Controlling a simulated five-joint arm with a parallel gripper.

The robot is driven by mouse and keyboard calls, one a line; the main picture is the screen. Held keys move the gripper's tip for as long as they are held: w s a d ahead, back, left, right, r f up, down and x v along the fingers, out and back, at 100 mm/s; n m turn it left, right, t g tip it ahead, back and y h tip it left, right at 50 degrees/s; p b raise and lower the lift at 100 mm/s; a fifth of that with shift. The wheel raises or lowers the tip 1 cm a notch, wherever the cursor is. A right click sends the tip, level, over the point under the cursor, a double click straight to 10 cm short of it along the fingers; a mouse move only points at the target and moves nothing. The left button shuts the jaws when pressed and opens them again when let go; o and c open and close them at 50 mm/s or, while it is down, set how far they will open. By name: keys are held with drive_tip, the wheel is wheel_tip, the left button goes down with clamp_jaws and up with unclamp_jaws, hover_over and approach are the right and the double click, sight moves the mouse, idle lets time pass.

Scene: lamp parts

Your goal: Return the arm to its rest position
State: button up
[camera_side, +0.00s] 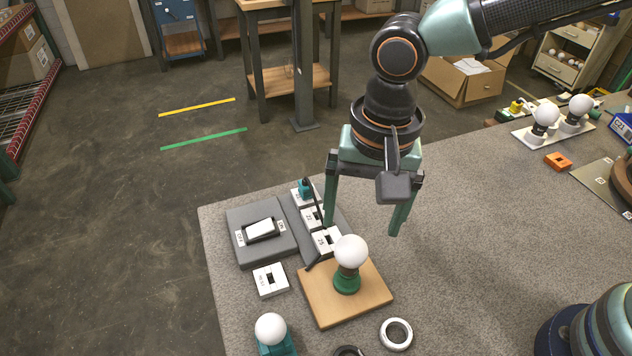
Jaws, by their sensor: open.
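My gripper (364,226) hangs from my arm with its two green fingers pointing down and spread apart, open and empty. It is above the table, up and behind the lamp as seen here. The lamp is a white bulb (351,251) upright on a green base (347,283), standing on a wooden board (318,304). The fingers look apart from the bulb, one on either side of it in the picture and higher up.
A grey switch plate (243,246), white labelled blocks (270,280), another bulb (271,328) and a white ring (396,334) lie around the board. Bulbs on a white stand (531,138) and an orange part (557,161) are at the right. The table's middle right is clear.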

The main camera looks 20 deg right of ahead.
drive_tip(key=shift+d+r, duration=0.15)
drive_tip(key=shift+r, duration=0.25)
drive_tip(key=d+r+n+t, duration=0.2)
drive_tip(key=d+r+n, duration=0.1)
drive_tip(key=d, duration=1)
drive_tip(key=w+d+r+n+t, duration=0.1)
drive_tip(key=d+r+n+t, duration=0.2)
drive_tip(key=d, duration=1.1)
drive_tip(key=shift+d+r, duration=0.3)
drive_tip(key=shift+r, duration=0.5)
